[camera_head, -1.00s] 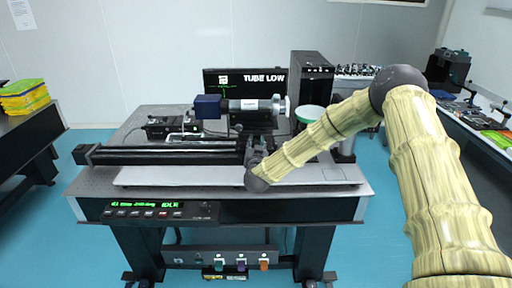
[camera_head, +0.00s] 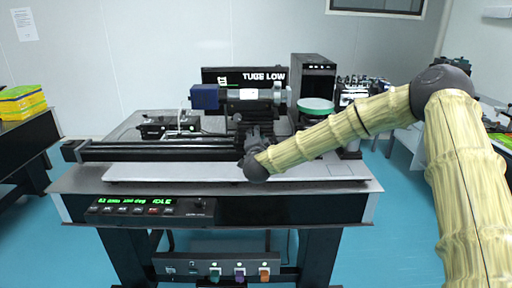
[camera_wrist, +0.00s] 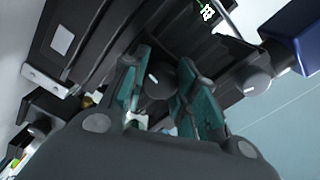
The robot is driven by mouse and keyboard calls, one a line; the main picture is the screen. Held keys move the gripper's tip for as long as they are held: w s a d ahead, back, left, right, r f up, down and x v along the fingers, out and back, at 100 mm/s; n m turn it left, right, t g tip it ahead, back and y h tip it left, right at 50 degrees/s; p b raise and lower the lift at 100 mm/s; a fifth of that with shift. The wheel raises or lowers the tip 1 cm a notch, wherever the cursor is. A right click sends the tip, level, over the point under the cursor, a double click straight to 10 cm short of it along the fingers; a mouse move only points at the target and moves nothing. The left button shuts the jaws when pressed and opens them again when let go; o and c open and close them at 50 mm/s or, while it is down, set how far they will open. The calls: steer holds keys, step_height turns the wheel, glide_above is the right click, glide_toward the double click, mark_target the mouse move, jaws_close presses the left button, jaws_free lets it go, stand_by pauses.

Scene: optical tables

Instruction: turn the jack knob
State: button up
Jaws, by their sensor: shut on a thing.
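A round dark knob (camera_wrist: 160,84) shows between the two teal-padded fingers of my gripper (camera_wrist: 162,95) in the wrist view. I take it as the jack knob, and my gripper is shut on it. In the head view my gripper (camera_head: 254,138) reaches the middle of the optical table, just below the tube (camera_head: 250,95). The knob is hidden there behind the fingers and wrist. A second round dark knob (camera_wrist: 257,82) sits to the right in the wrist view, apart from the fingers.
A long black rail (camera_head: 150,150) runs left of my gripper. A blue box (camera_head: 205,97) sits at the tube's left end. A green-topped round stand (camera_head: 316,104) is close to my forearm. A control panel (camera_head: 150,207) is on the table's front edge.

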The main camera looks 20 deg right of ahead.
steer(key=m+b, duration=0.2)
steer(key=b, duration=0.1)
steer(key=f+m+b, duration=0.1)
steer(key=m+b, duration=0.2)
steer(key=shift+d+m+b, duration=0.1)
steer(key=shift+m+b, duration=0.2)
steer(key=shift+b, duration=0.1)
steer(key=m+b, duration=0.2)
steer(key=shift+b, duration=0.35)
steer(key=shift+r+m+b, duration=0.2)
steer(key=shift+m+b, duration=0.85)
steer(key=shift+m, duration=0.05)
steer(key=o, duration=1)
steer(key=shift+r, duration=0.1)
steer(key=shift+r, duration=0.15)
